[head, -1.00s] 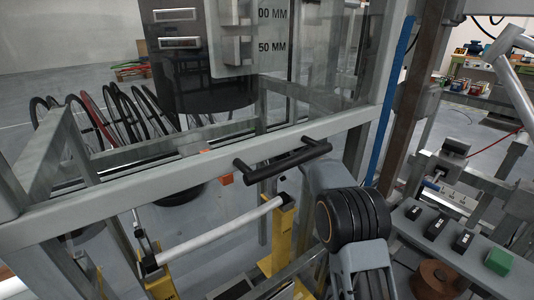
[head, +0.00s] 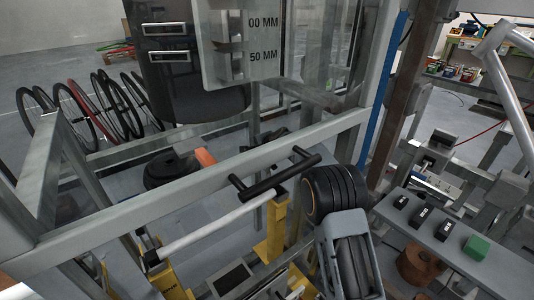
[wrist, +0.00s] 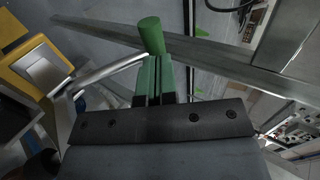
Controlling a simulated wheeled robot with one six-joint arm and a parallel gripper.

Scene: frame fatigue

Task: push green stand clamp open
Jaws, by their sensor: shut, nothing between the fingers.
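In the wrist view a green cylinder (wrist: 151,35), apparently the clamp's handle, stands straight ahead of my gripper (wrist: 154,58). The gripper's green fingers are together with nothing between them. Their tips are just below the cylinder in the picture; I cannot tell whether they touch it. In the head view my arm hides the gripper and the green cylinder. A pale bar (head: 215,228) runs between yellow stands (head: 274,228). A grey bar (wrist: 105,70) also shows left of my fingers in the wrist view.
A yellow part (wrist: 28,62) is at left in the wrist view. A grey beam (wrist: 225,62) crosses behind the cylinder.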

